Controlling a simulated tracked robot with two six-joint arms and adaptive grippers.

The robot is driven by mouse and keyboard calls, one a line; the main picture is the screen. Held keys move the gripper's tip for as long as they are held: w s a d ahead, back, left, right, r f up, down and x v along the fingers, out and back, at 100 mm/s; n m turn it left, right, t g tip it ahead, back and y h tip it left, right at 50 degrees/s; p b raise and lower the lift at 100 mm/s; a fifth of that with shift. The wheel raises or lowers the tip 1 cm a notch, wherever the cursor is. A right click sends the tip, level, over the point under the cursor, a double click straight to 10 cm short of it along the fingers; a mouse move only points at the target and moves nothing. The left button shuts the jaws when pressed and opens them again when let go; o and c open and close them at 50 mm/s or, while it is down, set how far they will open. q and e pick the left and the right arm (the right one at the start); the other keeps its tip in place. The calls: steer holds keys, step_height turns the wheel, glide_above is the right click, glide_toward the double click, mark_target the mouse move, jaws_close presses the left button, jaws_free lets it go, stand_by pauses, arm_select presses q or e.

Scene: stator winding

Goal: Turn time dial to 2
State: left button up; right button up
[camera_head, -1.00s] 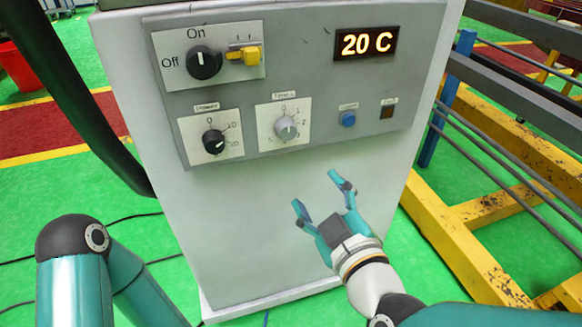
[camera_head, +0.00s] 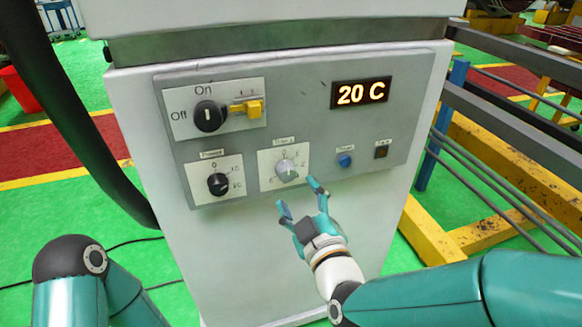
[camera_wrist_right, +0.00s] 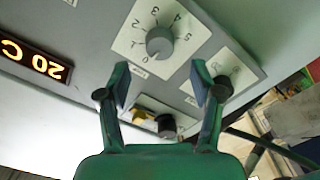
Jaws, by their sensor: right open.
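The time dial (camera_head: 285,168) is a light grey knob on a white numbered plate, low in the middle of the grey control panel (camera_head: 310,120). It also shows in the right wrist view (camera_wrist_right: 160,42), beyond my fingertips. My left gripper is not in view.
A black power dial (camera_head: 219,184) is left of the time dial. Above are a black on/off knob (camera_head: 209,116) and a yellow switch (camera_head: 248,108). A blue button (camera_head: 344,160) is to the right, below the 20 C display (camera_head: 360,93). Yellow and blue racking (camera_head: 455,120) stands right.

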mark_target(289, 177)
steer(key=p+x, duration=0.1)
steer(key=x, duration=0.6)
